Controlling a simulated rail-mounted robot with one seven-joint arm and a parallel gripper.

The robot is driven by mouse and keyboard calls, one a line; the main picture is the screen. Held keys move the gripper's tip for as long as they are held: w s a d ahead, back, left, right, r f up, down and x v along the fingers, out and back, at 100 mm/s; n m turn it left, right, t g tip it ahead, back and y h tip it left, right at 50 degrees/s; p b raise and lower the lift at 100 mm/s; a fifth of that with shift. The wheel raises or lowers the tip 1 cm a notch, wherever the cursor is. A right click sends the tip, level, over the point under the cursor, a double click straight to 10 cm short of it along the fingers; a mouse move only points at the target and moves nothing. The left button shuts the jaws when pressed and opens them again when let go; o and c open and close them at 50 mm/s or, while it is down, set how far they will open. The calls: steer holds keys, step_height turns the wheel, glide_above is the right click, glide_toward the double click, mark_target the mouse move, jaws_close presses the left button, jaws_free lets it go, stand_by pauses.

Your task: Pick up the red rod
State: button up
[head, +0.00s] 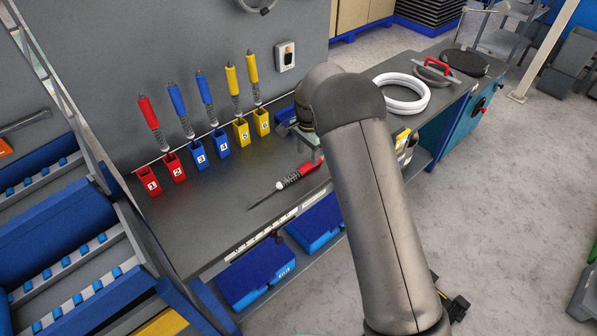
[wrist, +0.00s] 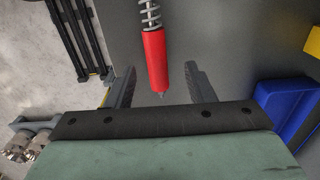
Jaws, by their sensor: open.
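A red rod (head: 308,168) with a grey spring and a thin dark tip lies on the grey bench, its red end towards my arm. In the wrist view its red end (wrist: 155,60) points at the gripper's palm, between the two fingers and apart from both. My gripper (wrist: 161,72) is open and empty around that end; I cannot tell its height over the rod. In the head view my arm hides most of the gripper. Another red rod (head: 147,112) stands tilted in the red holder numbered 2 (head: 175,168).
Red holder 1 (head: 149,181) is empty. Blue rods (head: 177,98) and yellow rods (head: 232,78) stand in numbered holders along the back wall. A white coil (head: 401,94) lies right of my arm.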

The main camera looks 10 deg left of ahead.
mark_target(307, 164)
steer(key=f, duration=0.3)
steer(key=f+p, duration=0.1)
steer(key=shift+s+f, duration=0.25)
steer(key=shift+s, duration=0.1)
steer(key=shift+c, duration=0.3)
jaws_close()
steer(key=shift+r, duration=0.1)
